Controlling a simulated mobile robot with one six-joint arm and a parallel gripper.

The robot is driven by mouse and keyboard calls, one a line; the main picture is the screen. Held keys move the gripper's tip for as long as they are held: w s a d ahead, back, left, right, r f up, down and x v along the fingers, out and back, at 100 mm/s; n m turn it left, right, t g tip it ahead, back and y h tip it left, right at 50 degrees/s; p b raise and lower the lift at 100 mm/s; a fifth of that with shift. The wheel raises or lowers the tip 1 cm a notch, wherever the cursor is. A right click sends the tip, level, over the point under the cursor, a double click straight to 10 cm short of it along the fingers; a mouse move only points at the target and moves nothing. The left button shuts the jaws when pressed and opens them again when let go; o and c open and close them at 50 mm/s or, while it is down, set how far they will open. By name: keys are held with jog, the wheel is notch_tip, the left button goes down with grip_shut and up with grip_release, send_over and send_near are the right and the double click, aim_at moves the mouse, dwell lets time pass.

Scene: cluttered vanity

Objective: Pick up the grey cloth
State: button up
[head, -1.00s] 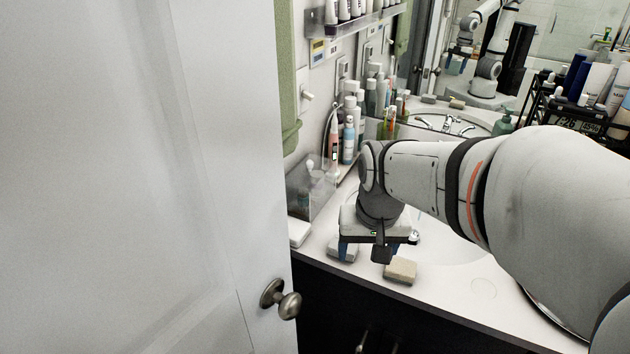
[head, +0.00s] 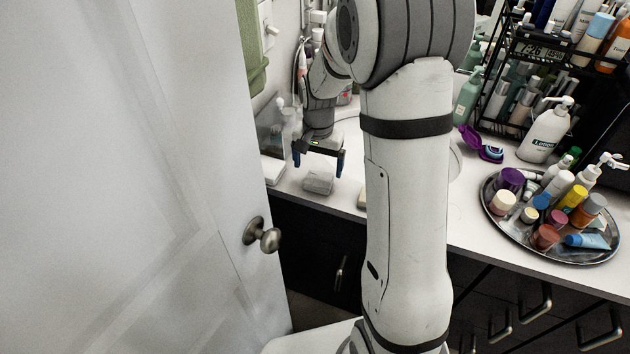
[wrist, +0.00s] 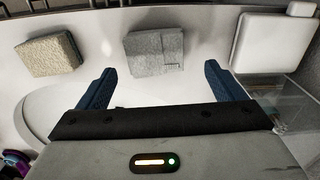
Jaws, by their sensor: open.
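The grey cloth (head: 318,182) is a small folded block lying on the white counter near its front edge. In the wrist view the cloth (wrist: 154,52) lies ahead of the fingertips, roughly midway between them. My gripper (head: 318,160) is open and empty, just behind and above the cloth in the head view. In the wrist view the blue fingers of my gripper (wrist: 160,75) are spread wide and do not touch the cloth.
A beige block (wrist: 51,53) lies left of the cloth in the wrist view, and a white box (wrist: 275,42) lies right. A clear container (head: 272,130) stands close by. A round tray (head: 550,250) of bottles is farther right. The white door (head: 130,180) fills the left side.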

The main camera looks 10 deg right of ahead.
aim_at(319, 177)
notch_tip(319, 177, down, 4)
jog(key=shift+s+d+r, duration=0.1)
jog(key=shift+d+r, duration=0.05)
jog(key=c, duration=1.1)
